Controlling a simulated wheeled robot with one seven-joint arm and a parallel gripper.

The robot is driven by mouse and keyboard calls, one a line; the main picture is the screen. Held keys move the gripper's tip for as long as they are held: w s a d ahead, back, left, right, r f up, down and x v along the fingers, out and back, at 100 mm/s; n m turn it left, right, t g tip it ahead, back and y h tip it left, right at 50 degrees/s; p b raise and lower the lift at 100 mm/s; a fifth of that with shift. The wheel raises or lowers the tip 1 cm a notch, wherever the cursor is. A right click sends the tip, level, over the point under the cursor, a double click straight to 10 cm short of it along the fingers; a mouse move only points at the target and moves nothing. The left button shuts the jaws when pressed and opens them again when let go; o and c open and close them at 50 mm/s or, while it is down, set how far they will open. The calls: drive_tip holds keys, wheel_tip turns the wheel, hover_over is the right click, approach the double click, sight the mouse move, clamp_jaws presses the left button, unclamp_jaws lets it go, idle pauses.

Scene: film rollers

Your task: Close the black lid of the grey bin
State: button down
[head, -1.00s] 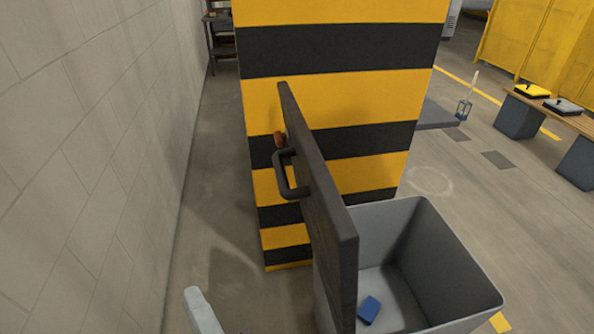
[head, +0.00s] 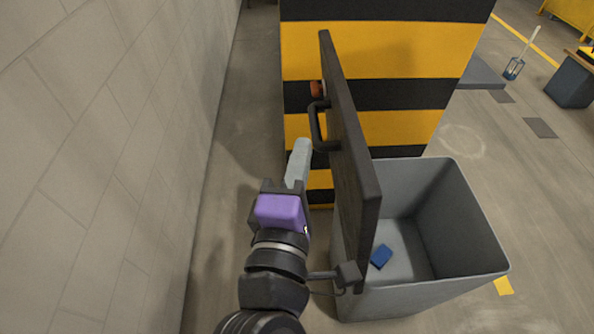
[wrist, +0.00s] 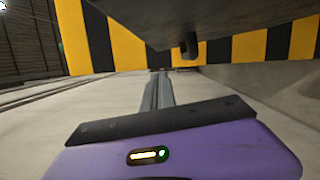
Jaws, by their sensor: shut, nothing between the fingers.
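The grey bin (head: 455,220) stands open on the floor in the head view. Its black lid (head: 349,150) stands upright along the bin's left side, with a dark handle (head: 316,128) on its left face. My gripper (head: 301,150) is to the left of the lid, below and just short of the handle, shut and empty. In the wrist view the shut fingers (wrist: 158,90) point forward under a dark surface that appears to be the lid (wrist: 180,20). The handle (wrist: 189,46) hangs ahead, right of the fingertips. I cannot tell whether the gripper touches the lid.
A blue block (head: 382,257) lies inside the bin. A yellow-and-black striped pillar (head: 380,60) stands just behind the lid. A pale block wall (head: 110,130) runs along the left, with a narrow strip of floor between. Open floor lies to the right.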

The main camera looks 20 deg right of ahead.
drive_tip(key=d, duration=0.1)
drive_tip(key=w+d+p, duration=0.1)
drive_tip(key=d, duration=0.3)
drive_tip(key=shift+w+d+r+p, duration=0.15)
drive_tip(key=shift+d+r+p, duration=0.1)
drive_tip(key=shift+r+p, duration=0.05)
